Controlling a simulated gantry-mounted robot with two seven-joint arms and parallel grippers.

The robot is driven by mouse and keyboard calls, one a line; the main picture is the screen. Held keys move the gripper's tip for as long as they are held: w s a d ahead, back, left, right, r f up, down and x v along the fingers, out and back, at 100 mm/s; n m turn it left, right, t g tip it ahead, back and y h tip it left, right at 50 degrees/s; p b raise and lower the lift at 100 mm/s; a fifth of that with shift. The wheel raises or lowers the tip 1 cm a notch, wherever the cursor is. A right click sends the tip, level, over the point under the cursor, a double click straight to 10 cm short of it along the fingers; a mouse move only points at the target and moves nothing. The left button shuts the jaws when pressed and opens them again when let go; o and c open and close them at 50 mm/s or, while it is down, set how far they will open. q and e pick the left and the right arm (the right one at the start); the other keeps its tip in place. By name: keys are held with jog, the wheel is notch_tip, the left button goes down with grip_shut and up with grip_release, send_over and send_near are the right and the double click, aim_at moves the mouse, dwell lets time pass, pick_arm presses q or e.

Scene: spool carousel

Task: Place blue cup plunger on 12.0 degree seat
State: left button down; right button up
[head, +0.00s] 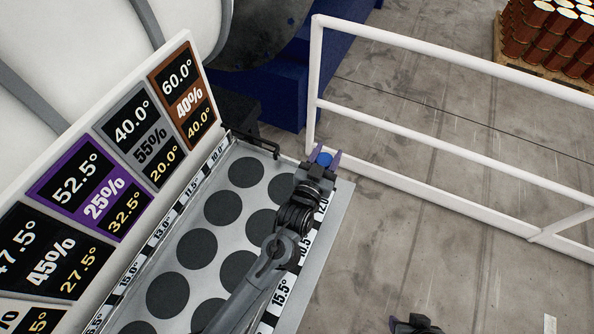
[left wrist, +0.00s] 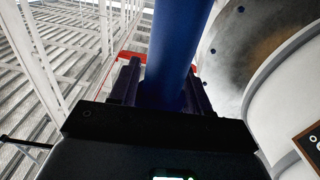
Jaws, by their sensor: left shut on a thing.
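My left gripper (head: 325,160) is shut on the blue cup plunger (head: 324,158), beyond the far right corner of the seat tray (head: 340,205). In the left wrist view the plunger is a long blue cylinder (left wrist: 178,42) between the two dark fingers (left wrist: 165,90). Its far end is out of that frame. The 12.0° label (head: 321,204) is on the tray's right edge, partly covered by my left arm. A dark round seat (head: 281,187) lies beside my left wrist, near that label; it looks empty. A dark part at the bottom edge may be my right gripper (head: 412,325); its fingers are unclear.
Several other dark round seats (head: 222,207) fill the tray in two rows. A sign board (head: 85,190) with angles and percentages stands along its left. A white railing (head: 440,133) runs close past the plunger.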

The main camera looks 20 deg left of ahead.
pick_arm(q)
jog(key=shift+s+a+f+b, duration=0.2)
jog(key=shift+a+f+b, duration=0.2)
jog(key=shift+f, duration=0.15)
jog(key=shift+s+a+f+b, duration=0.2)
jog(key=shift+a+f+b, duration=0.2)
jog(key=shift+f, duration=0.1)
jog(key=a+f+b, duration=0.9)
jog(key=b, duration=0.1)
jog(key=shift+w+a, duration=0.3)
jog(key=shift+w, duration=0.15)
pick_arm(e)
notch_tip(320, 180, down, 12)
jog(key=shift+s+d, duration=0.2)
jog(key=shift+s, duration=0.15)
pick_arm(q)
jog(key=shift+f, duration=0.15)
jog(key=c, duration=0.5)
grip_release()
